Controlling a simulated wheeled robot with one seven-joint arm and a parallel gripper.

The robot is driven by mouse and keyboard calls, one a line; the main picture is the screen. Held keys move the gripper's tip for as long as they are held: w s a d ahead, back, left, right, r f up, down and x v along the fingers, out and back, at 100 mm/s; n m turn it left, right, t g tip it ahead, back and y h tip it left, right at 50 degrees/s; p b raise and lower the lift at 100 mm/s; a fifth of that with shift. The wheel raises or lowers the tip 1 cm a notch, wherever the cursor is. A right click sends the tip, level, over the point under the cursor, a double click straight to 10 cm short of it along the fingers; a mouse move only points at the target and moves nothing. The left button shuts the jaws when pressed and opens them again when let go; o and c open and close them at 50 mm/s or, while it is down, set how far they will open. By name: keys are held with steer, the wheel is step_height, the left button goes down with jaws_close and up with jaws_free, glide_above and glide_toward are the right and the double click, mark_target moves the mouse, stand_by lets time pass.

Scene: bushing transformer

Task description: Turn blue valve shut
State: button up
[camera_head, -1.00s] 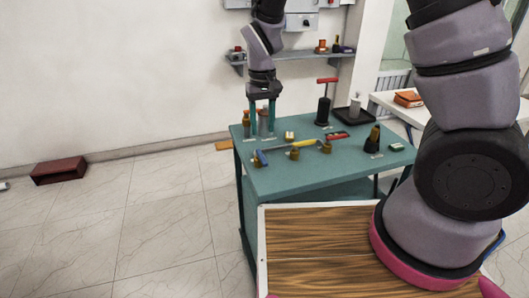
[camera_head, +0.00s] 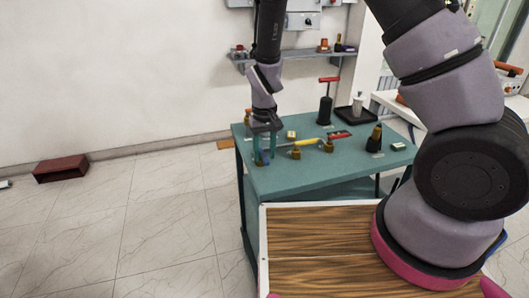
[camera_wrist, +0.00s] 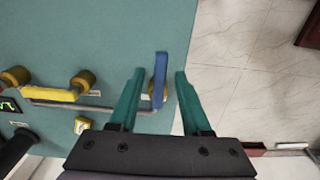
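The blue valve handle (camera_wrist: 159,80) shows in the wrist view as an upright bar near the table's edge, with a brass fitting beside it. My gripper (camera_wrist: 160,76) is open, with one teal finger on each side of the blue handle and visible gaps to both. Whether the fingertips are level with the handle in height is hard to tell.
A yellow valve handle (camera_wrist: 52,94) with brass fittings lies beside the blue one, along a grey pipe (camera_wrist: 95,107). The green table (camera_head: 310,175) also holds a black cylinder (camera_head: 324,110), a red-handled item (camera_head: 339,135) and a brass-topped black piece (camera_head: 375,138).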

jaws_close()
stand_by(1.2)
